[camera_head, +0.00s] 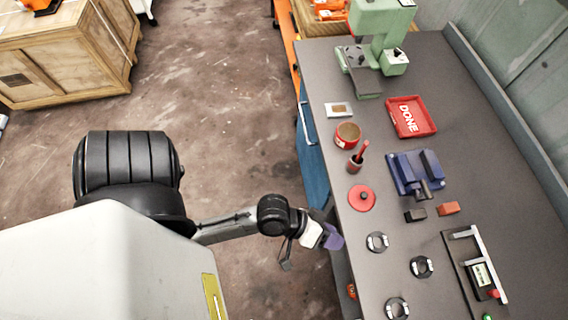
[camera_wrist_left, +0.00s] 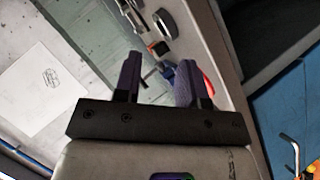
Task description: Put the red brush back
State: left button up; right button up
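The red brush (camera_head: 359,156) stands tilted on the grey bench, its red handle pointing up; I cannot tell whether its dark red lower part is a small holder. An open red tin (camera_head: 347,136) with a brown top stands just behind it, and a round red lid (camera_head: 362,198) lies in front. My left gripper (camera_head: 333,238), with purple fingers, is at the bench's left edge, nearer than the lid and apart from the brush. In the left wrist view the left gripper (camera_wrist_left: 158,80) has its fingers apart with nothing held between them. My right gripper is not in view.
A blue vise (camera_head: 416,172), black and red blocks (camera_head: 448,209) and several metal rings (camera_head: 377,242) occupy the bench. A red DONE tray (camera_head: 411,117), green press (camera_head: 380,35) and metal-handled fixture (camera_head: 470,270) also stand there. A wooden crate (camera_head: 70,50) is on the floor.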

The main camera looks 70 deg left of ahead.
pick_arm(q)
jog(key=s+a+f+m+g+y, duration=0.5)
jog(key=s+a+m+g+y, duration=0.1)
jog(key=s+a, duration=0.3)
jog(key=shift+s+a+g+y, duration=0.15)
jog(key=shift+s+g+y, duration=0.15)
jog(key=shift+s+g, duration=0.15)
